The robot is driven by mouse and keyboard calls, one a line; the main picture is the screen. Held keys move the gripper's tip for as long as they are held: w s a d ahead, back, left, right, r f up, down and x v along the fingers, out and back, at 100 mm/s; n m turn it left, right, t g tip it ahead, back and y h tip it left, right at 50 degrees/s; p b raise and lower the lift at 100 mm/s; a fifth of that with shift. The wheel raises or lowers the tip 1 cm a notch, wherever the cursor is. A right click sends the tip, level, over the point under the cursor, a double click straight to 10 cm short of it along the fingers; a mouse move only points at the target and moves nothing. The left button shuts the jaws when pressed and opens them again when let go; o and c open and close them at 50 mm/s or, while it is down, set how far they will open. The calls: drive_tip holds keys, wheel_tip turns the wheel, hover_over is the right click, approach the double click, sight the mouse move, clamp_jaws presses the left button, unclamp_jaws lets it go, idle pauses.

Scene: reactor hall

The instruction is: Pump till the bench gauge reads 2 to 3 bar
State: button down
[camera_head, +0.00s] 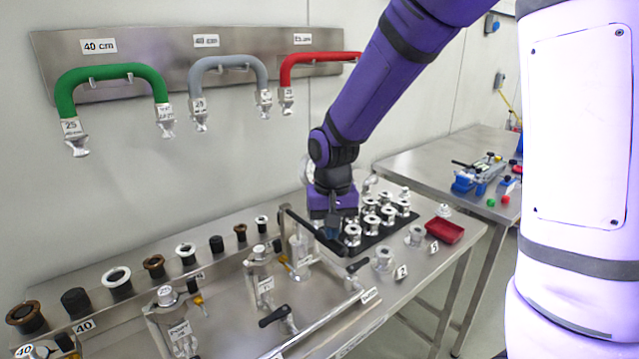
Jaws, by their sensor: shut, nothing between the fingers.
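My gripper (332,232) is shut and empty, pointing down over the bench's middle. A long black lever (304,226), which looks like the pump handle, slopes from upper left to lower right beside the fingers. I cannot tell whether the fingers touch it. A pale metal body (301,246) stands below the lever, partly covered. A round pale part (305,168) shows just left of my wrist and may be the bench gauge. My arm hides much of it, and no needle or reading can be made out.
A black tray (402,222) of metal fittings and a red bin (444,230) stand right of my gripper. Valves with black handles (274,316) and a rail of fittings (118,280) fill the left. Green, grey and red hoses hang on the wall. A second table (425,163) stands at right.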

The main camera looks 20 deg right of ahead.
drive_tip(key=shift+f, duration=2.9)
drive_tip(key=shift+r, duration=3.15)
drive_tip(key=shift+s+d+r, duration=0.1)
drive_tip(key=shift+r, duration=0.25)
drive_tip(key=s+d+r+n+t, duration=0.1)
drive_tip(key=s+d+r+t, duration=0.1)
drive_tip(key=s+r, duration=0.6)
drive_tip(key=s+d+r+n+t, duration=0.1)
drive_tip(key=s+d+r+t, duration=0.2)
drive_tip(key=s+r, duration=0.6)
drive_tip(key=s+d, duration=0.1)
drive_tip(key=s, duration=0.3)
drive_tip(key=shift+d, duration=0.35)
drive_tip(key=shift+w+r, duration=0.15)
